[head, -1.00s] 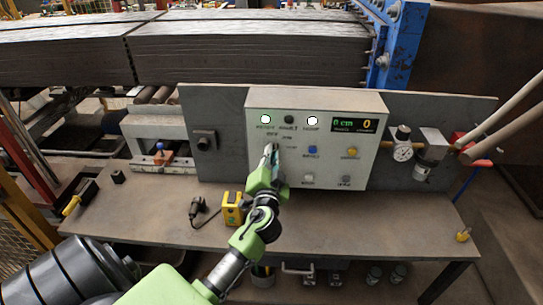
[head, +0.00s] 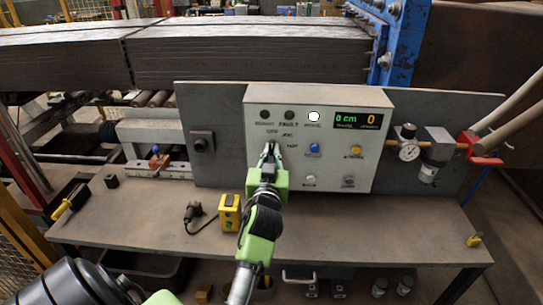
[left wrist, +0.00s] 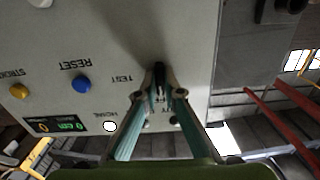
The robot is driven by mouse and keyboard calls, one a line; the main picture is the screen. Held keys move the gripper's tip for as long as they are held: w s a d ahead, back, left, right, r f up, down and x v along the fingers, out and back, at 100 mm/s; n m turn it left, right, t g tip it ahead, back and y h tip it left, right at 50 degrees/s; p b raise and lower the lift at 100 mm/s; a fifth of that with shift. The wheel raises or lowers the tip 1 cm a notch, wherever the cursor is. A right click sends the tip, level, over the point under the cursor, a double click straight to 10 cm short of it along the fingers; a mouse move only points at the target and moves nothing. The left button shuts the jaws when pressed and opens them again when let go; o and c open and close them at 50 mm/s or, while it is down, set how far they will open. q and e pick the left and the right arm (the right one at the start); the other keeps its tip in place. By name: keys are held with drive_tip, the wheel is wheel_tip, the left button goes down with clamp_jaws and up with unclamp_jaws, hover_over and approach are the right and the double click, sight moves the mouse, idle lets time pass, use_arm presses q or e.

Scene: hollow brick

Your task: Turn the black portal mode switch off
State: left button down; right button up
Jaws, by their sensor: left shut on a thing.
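The light grey control box (head: 330,170) stands upright on the bench against a dark back plate. The black switch (left wrist: 159,76) is on its front face, close to one side. My left gripper (head: 270,151) reaches up to the box, and its fingertips are shut on the switch. In the left wrist view the two fingers (left wrist: 159,96) sit on either side of the black knob. The head view hides most of the switch behind the fingers. I cannot tell its exact angle. My right gripper is not in view.
The left lamp (head: 264,115) and middle lamp (head: 289,115) are dark; the right lamp (head: 314,116) is lit white. Blue (head: 314,148), yellow (head: 356,149) and white (head: 310,178) buttons are near. A yellow block (head: 229,214) lies on the bench (head: 340,225).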

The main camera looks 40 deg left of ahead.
sight(273, 115)
use_arm(q)
drive_tip(key=shift+n, duration=0.3)
drive_tip(key=c, duration=2.2)
unclamp_jaws()
drive_tip(key=shift+o, duration=0.2)
wheel_tip(273, 115, up, 10)
